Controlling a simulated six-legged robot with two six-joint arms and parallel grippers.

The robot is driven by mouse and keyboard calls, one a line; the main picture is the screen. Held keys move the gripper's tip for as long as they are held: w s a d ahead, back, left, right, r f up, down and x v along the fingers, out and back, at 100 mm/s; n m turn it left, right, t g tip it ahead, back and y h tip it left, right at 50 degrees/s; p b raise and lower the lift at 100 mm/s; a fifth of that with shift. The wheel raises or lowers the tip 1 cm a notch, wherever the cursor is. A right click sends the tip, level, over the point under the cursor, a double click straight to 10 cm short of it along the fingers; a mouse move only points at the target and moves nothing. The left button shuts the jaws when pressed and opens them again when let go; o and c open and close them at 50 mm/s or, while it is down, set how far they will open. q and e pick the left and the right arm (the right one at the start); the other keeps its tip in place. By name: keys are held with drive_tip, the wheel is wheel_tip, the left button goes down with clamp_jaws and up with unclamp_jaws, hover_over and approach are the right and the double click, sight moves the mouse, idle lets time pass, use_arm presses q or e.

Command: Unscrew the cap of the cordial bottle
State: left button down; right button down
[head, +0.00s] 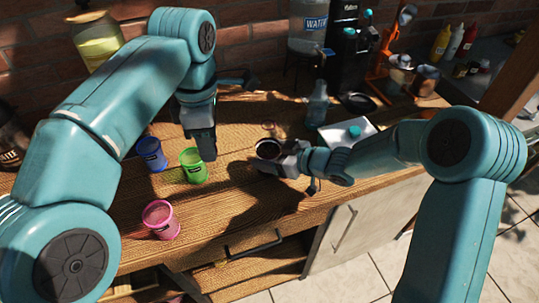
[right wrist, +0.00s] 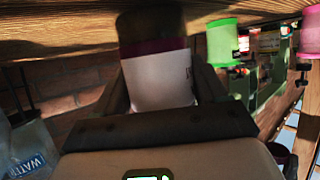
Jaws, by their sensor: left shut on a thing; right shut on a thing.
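The cordial bottle (right wrist: 160,72), with a white label and a purple band, is between the fingers of my right gripper (right wrist: 158,100), which is shut on it. In the head view my right gripper (head: 284,162) is at a dark round top (head: 268,149) over the table's front half; most of the bottle is hidden there. My left gripper (head: 208,152) points down behind the green cup, apart from the bottle to its left. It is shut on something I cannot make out. I cannot see the cap clearly.
Blue (head: 151,153), green (head: 193,165) and pink (head: 160,220) cups stand on the left of the wooden table (head: 230,200). The table's front middle is clear.

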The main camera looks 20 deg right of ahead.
drive_tip(key=shift+f, duration=0.2)
drive_tip(key=shift+c, duration=0.3)
unclamp_jaws()
